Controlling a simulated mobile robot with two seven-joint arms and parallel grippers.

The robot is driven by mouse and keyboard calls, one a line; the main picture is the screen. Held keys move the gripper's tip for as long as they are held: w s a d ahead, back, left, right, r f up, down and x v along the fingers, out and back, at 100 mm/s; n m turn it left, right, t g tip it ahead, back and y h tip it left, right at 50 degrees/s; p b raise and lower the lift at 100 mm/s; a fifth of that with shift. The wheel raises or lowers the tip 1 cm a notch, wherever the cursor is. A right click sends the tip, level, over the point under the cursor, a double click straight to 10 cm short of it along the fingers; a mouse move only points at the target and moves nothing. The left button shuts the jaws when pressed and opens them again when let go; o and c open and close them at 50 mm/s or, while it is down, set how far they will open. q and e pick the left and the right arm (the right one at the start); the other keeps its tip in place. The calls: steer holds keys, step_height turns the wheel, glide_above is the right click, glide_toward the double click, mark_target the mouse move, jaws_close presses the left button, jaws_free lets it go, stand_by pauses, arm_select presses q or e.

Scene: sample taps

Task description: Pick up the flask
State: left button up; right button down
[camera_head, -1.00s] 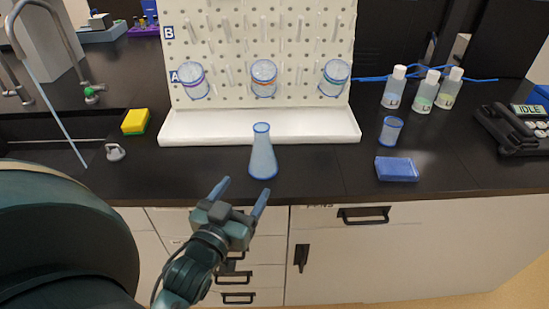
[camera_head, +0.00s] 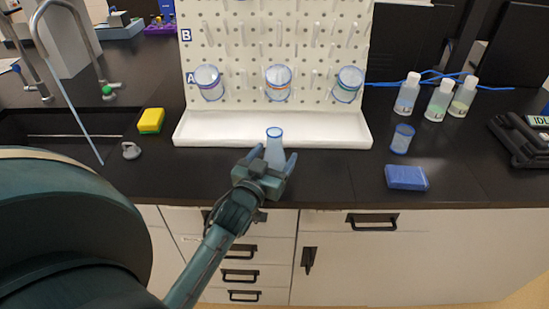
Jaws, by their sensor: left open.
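The flask (camera_head: 274,148) is a pale blue, clear conical vessel with a dark blue rim. It stands upright on the black counter in front of the white drip tray. My left gripper (camera_head: 274,157) is open, with its two blue-grey fingers pointing at the flask, one to each side of it in the picture. The gripper body hides the lower part of the flask. I cannot tell whether the fingers touch it. My right gripper is not in view.
A white pegboard (camera_head: 300,50) with hanging vessels rises behind the drip tray (camera_head: 300,140). A yellow sponge (camera_head: 151,120) and sink are left. A small beaker (camera_head: 402,139), blue box (camera_head: 407,178) and bottles (camera_head: 438,100) stand right. Drawers (camera_head: 240,250) lie below the counter edge.

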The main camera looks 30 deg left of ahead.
arm_select(q)
steer(key=shift+w, duration=0.35)
steer(key=shift+c, duration=0.2)
steer(key=c, duration=1.1)
steer(key=shift+o, duration=0.2)
steer(key=shift+r, duration=0.2)
step_height(320, 180, up, 10)
steer(key=shift+f+p, duration=0.25)
steer(key=shift+p, duration=0.15)
steer(key=shift+r, duration=0.1)
stand_by(0.3)
